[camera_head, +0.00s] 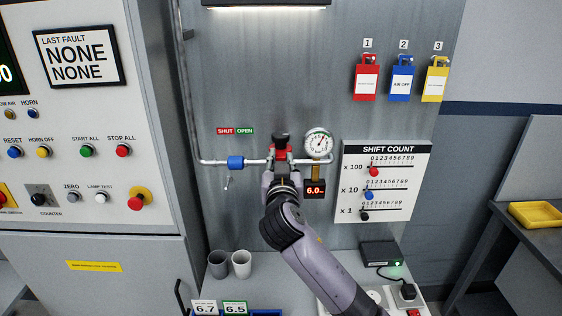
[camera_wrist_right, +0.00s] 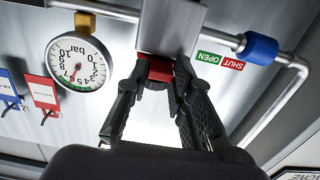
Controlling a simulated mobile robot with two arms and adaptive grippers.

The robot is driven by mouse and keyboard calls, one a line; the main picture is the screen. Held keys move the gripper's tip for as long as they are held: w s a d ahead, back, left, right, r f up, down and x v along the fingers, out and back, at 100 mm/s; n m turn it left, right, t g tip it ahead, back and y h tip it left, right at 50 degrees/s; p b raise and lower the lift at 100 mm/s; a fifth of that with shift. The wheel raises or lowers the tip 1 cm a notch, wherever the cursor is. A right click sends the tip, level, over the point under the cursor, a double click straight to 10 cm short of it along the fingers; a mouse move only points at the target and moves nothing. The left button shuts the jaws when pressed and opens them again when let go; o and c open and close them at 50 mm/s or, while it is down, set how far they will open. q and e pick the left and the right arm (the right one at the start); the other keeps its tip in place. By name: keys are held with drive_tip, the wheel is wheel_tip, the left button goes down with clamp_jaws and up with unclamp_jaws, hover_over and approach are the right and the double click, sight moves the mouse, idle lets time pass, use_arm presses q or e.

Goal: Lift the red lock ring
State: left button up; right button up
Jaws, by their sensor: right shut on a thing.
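The red lock ring (camera_head: 279,153) sits on the grey valve block on the wall pipe, below a black knob (camera_head: 281,139). My right gripper (camera_head: 281,168) reaches up to it from below and hides part of it. In the right wrist view, which is upside down, the two black fingers of my right gripper (camera_wrist_right: 158,76) are shut on the red lock ring (camera_wrist_right: 156,67), one at each side. The grey block stands right behind the ring there. My left gripper is not in view.
A pressure gauge (camera_head: 318,143) stands close right of the valve, above a small display (camera_head: 315,190) reading 6.0. A blue collar (camera_head: 236,162) is on the pipe at left. Tags hang at upper right, and two grey cups (camera_head: 241,264) stand below.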

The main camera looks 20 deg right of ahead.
clamp_jaws()
drive_tip(key=shift+r, duration=1)
drive_tip(key=o, duration=0.7)
unclamp_jaws()
drive_tip(key=shift+c, duration=0.2)
drive_tip(key=shift+f, duration=0.1)
drive_tip(key=shift+s+a, duration=0.1)
drive_tip(key=shift+s, duration=0.15)
drive_tip(key=v, duration=1.1)
drive_tip(key=shift+s, duration=0.25)
